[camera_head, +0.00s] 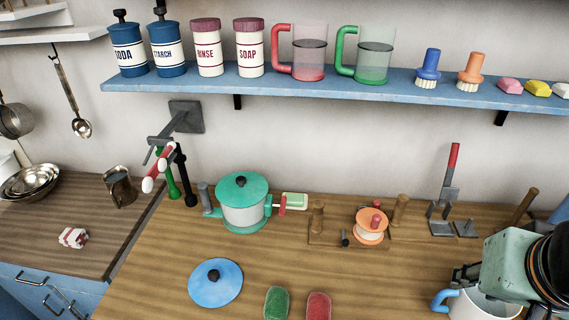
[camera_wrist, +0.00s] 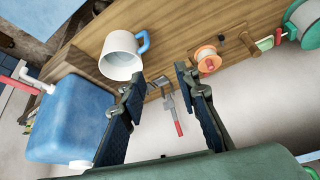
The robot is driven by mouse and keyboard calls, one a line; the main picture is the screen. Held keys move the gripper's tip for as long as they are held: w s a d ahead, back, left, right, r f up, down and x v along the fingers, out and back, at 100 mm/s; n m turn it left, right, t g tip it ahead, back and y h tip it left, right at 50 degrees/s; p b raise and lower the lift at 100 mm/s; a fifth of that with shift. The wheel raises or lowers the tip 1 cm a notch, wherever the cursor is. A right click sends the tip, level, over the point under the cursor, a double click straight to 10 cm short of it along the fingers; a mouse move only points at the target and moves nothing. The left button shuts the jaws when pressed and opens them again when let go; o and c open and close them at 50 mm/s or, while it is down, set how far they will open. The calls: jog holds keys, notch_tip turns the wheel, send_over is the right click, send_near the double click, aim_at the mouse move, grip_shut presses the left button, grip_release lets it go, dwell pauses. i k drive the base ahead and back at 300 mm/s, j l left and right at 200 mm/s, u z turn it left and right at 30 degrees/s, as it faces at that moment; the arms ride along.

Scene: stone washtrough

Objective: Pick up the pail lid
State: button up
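A round blue lid with a black knob (camera_head: 215,284) lies flat on the wooden counter at the lower left of the head view; I take it for the pail lid. It does not show in the wrist view. A white pail with a blue handle (camera_head: 482,306) stands uncovered at the lower right; it also shows in the wrist view (camera_wrist: 119,50). My gripper (camera_head: 466,274) is above or beside the pail, far right of the lid. In the wrist view my gripper (camera_wrist: 160,78) is open, with nothing between its fingers.
A green-lidded pot (camera_head: 243,203) stands behind the blue lid. Green (camera_head: 277,303) and red (camera_head: 318,306) pads lie right of it. An orange spool (camera_head: 370,226) and a red-handled tool (camera_head: 450,180) stand farther back. A blue shelf (camera_head: 300,84) overhangs the counter.

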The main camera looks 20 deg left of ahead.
aim_at(215, 283)
jog(key=u, duration=2)
jog(key=k+l+z, duration=0.1)
jog(key=z, duration=2.25)
jog(key=u, duration=0.9)
jog(key=j+u, duration=0.15)
jog(key=u, duration=0.25)
jog(key=i+j+u, duration=0.1)
jog(key=u, duration=0.3)
jog(key=k+j, duration=0.1)
jog(key=j, duration=0.35)
jog(key=k+j, duration=0.1)
jog(key=j, duration=0.3)
jog(key=z, duration=0.05)
